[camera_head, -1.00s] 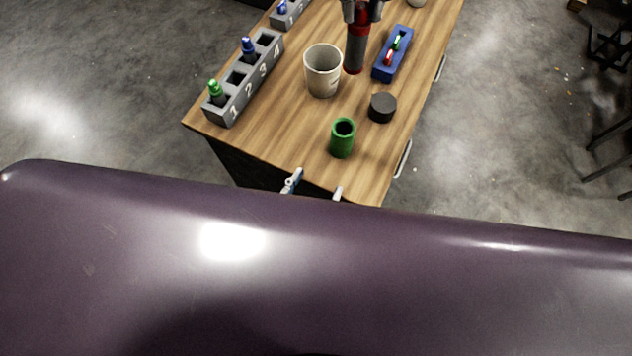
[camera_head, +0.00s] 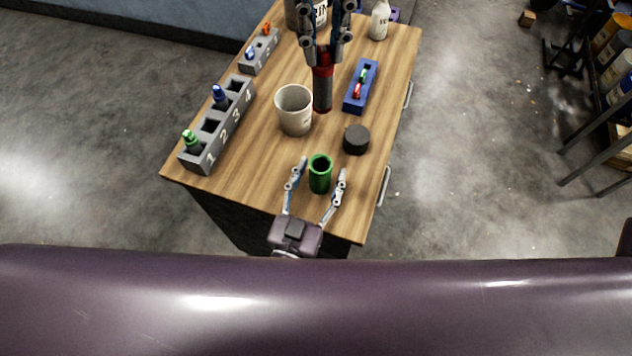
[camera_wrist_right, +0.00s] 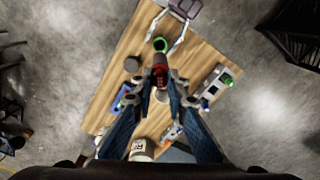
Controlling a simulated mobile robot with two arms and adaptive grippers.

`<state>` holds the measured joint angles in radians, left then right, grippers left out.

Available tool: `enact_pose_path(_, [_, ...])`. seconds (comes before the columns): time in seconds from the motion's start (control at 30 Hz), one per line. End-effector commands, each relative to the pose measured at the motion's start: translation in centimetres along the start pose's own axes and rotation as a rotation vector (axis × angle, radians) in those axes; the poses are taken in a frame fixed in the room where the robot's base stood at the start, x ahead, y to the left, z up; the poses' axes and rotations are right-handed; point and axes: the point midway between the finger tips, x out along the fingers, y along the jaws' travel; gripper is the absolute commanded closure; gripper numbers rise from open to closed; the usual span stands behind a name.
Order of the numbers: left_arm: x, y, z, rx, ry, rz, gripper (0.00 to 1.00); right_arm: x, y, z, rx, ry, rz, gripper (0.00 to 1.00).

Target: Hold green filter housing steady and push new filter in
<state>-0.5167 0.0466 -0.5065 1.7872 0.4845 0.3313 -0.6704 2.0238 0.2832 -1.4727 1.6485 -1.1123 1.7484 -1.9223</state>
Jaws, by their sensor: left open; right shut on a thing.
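The green filter housing (camera_head: 320,174), an open-topped cylinder, stands upright near the front of the wooden table. My left gripper (camera_head: 320,172) is open, with one finger on each side of the housing; I cannot tell whether they touch it. The housing also shows in the right wrist view (camera_wrist_right: 160,45). My right gripper (camera_head: 324,58) is shut on the new filter (camera_head: 322,92), a dark grey cylinder with a red top. It holds the filter upright behind the housing, to the right of the white cup. In the right wrist view, the filter's red end (camera_wrist_right: 160,72) shows between the fingers.
A white cup (camera_head: 294,112) stands behind the housing. A black round cap (camera_head: 356,139) lies to its right. A blue tray (camera_head: 361,88) with red and green pieces is further back. A grey numbered rack (camera_head: 219,127) lines the left edge. A white bottle (camera_head: 379,20) is at the back.

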Motion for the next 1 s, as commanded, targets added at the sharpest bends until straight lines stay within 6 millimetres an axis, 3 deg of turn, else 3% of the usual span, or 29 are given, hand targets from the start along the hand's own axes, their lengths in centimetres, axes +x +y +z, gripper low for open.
enact_pose_path(0.23, [0.0,0.0,0.0,0.000,-0.001,0.000,0.48,0.0,0.0,0.0,0.000,0.000,0.000,1.00])
enact_pose_path(0.7, [0.0,0.0,0.0,0.000,-0.001,0.000,1.00,0.0,0.0,0.0,0.000,0.000,0.000,1.00])
enact_pose_path(0.87, [0.0,0.0,0.1,0.000,-0.001,0.000,1.00,0.5,0.0,0.0,0.000,-0.002,0.001,1.00])
enact_pose_path(1.0, [0.0,0.0,0.1,0.001,-0.001,0.000,1.00,3.5,0.1,-0.1,-0.002,-0.009,0.006,1.00])
